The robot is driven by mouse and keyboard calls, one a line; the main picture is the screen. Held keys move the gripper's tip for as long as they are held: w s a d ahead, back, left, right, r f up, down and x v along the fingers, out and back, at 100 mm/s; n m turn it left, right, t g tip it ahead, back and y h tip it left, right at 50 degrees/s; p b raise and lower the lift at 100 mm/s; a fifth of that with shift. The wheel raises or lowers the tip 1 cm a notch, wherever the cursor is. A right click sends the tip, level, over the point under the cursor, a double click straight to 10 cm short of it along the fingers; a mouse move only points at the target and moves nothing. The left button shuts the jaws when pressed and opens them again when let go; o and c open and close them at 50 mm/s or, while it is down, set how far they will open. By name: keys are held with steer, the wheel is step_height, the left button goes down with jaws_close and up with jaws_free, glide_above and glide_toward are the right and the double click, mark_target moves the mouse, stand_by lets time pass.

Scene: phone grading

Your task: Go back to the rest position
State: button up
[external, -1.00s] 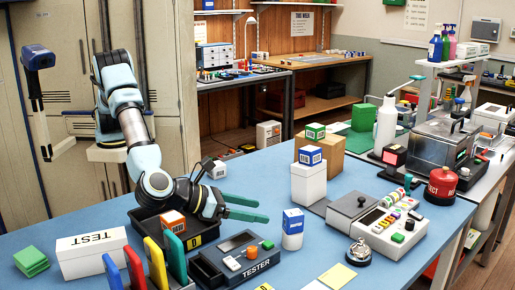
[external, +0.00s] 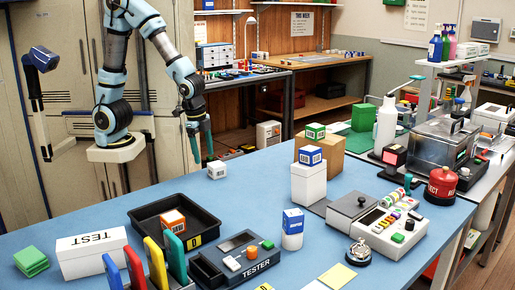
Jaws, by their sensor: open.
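My gripper (external: 205,145) hangs with its teal fingers pointing down above the back edge of the blue table, open and with nothing visible between the fingers. My arm is raised and folded over its base behind the table. A small white box (external: 216,170) with a dark label sits on the table just below and right of the fingers, apart from them. An orange-and-white box (external: 172,219) rests in the black tray (external: 148,213), well clear of my gripper.
The blue table (external: 90,215) bears a white TEST box (external: 92,254), coloured upright dividers (external: 155,264), a TESTER unit (external: 236,259), a white pedestal (external: 308,184) with a blue-labelled box (external: 310,155), and a grey keypad machine (external: 377,219).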

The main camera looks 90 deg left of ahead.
steer(key=s+n, duration=0.1)
steer(key=s+a+n, duration=0.1)
steer(key=s+n, duration=0.1)
steer(key=s+a+n, duration=0.1)
steer(key=shift+s+a+n+h, duration=0.2)
steer(key=shift+s+n+h, duration=0.1)
steer(key=shift+h, duration=0.1)
steer(key=shift+w, duration=0.1)
step_height(320, 180, up, 4)
steer(key=p, duration=0.4)
steer(key=shift+r+p, duration=0.25)
steer(key=shift+p, duration=0.05)
